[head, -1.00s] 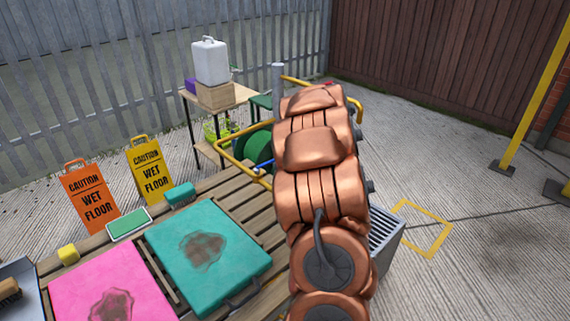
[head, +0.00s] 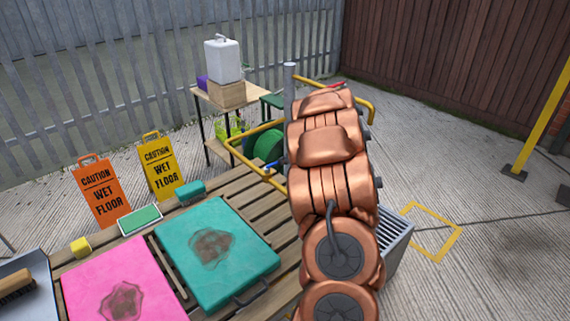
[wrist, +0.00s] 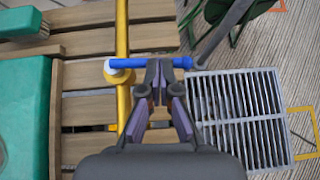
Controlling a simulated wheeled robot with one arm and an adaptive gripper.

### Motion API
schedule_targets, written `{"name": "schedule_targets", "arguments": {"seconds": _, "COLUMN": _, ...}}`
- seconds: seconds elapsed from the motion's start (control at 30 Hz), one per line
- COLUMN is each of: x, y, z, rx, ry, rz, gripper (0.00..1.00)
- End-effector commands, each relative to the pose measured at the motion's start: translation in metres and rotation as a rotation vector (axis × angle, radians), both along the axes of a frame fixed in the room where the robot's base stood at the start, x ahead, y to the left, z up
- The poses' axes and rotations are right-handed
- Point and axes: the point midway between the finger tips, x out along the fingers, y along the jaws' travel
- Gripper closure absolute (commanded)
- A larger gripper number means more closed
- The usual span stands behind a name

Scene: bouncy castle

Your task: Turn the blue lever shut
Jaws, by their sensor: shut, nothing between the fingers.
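The blue lever (wrist: 148,63) lies crosswise to the yellow pipe (wrist: 122,30) in the wrist view. Its left end is at a pale fitting on the pipe, and it reaches out to the right. A small blue end of the lever (head: 271,165) shows in the head view, left of my arm; the rest is hidden. My gripper (wrist: 159,70) is shut and empty, with its fingertips at the near side of the lever, right of the pipe. I cannot tell whether they touch it. My arm hides the gripper in the head view.
A slatted wooden table (head: 262,205) holds a teal board (head: 240,232) and a pink board (head: 95,270). A grey grate (wrist: 245,115) lies right of the gripper. A grey post (head: 289,85) stands behind my arm. The concrete at the right is mostly clear.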

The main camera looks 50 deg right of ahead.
Motion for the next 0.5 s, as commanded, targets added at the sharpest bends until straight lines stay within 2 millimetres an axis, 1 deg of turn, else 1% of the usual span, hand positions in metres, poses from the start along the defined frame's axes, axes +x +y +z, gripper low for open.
{"name": "schedule_targets", "arguments": {"seconds": 0.07, "x": 0.0015, "y": -0.0034, "z": -0.0028, "rx": -0.005, "ry": 0.001, "rz": 0.019, "gripper": 1.00}}
{"name": "schedule_targets", "arguments": {"seconds": 0.3, "x": 0.0075, "y": -0.0015, "z": -0.0049, "rx": 0.003, "ry": 0.007, "rz": 0.072, "gripper": 1.00}}
{"name": "schedule_targets", "arguments": {"seconds": 0.5, "x": 0.0089, "y": 0.0005, "z": -0.0056, "rx": 0.007, "ry": 0.009, "rz": 0.084, "gripper": 1.00}}
